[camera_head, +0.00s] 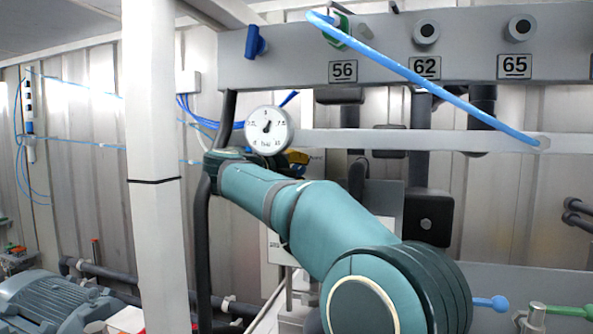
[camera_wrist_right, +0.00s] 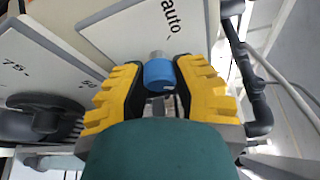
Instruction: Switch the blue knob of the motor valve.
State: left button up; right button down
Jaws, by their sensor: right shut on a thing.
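The blue knob (camera_wrist_right: 159,75) shows in the right wrist view as a short blue cylinder on a pale metal stem. It sits in front of a white plate (camera_wrist_right: 150,28) marked "auto". The yellow jaws of my right gripper (camera_wrist_right: 160,70) are on either side of the knob and shut on it. In the head view my right arm reaches forward and hides the knob. Only a bit of the yellow right gripper (camera_head: 299,157) shows beyond the arm. My left gripper is not in view.
A round gauge (camera_head: 267,128) is just above my right wrist. A white column (camera_head: 152,220) stands left. A dark dial (camera_wrist_right: 40,118) is beside the gripper.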

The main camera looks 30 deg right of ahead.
jog(key=shift+d, duration=0.1)
jog(key=c, duration=0.7)
grip_release()
jog(key=shift+s+d, duration=0.1)
